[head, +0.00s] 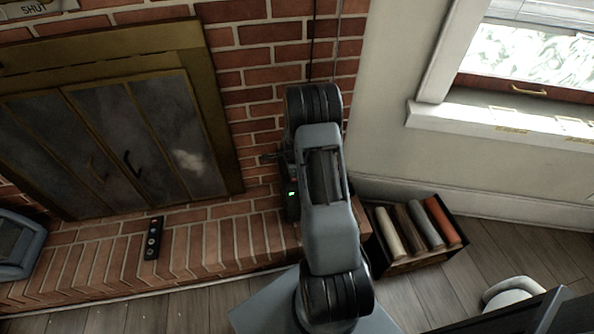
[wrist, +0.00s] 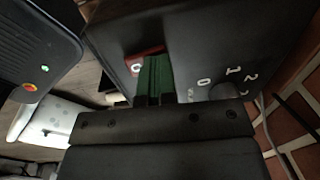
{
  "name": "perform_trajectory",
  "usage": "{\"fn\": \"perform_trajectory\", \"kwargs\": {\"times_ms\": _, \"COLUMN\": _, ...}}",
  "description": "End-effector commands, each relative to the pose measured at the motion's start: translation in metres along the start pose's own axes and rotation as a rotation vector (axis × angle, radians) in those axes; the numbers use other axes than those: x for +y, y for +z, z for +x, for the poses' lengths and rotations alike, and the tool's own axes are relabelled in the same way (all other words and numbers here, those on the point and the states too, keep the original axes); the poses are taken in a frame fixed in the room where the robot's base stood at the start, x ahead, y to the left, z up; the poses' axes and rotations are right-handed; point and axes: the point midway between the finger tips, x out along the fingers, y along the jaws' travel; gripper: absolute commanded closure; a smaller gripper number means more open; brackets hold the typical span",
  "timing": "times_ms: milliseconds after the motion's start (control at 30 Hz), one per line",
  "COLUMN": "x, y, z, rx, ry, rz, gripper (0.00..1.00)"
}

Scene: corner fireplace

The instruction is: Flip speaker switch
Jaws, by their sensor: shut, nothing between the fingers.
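The speaker is a dark box (wrist: 209,40) filling the upper middle of the wrist view. A red switch (wrist: 134,66) with a white 0 mark sits on its face, partly hidden behind my fingers. My gripper (wrist: 157,62) has its green-padded fingers together and empty, with the tips over the red switch. I cannot tell whether they touch it. A round dial (wrist: 222,91) with white numbers is to the right of the fingers. In the head view my arm covers most of the area by the brick wall, so the switch is hidden there.
A brass-framed fireplace (head: 120,140) is at the left, above a brick hearth (head: 200,250). A dark remote-like strip (head: 153,238) lies on the hearth. A box of rolls (head: 458,235) stands on the floor at the right, below the window sill (head: 480,125).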

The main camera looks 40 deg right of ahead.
Motion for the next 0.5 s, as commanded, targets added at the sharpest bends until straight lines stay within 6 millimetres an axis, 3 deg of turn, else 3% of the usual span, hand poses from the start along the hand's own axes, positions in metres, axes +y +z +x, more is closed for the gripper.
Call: {"fn": "perform_trajectory", "kwargs": {"times_ms": 500, "x": 0.014, "y": 0.002, "z": -0.001, "rx": -0.002, "ry": 0.01, "rz": -0.003, "gripper": 1.0}}
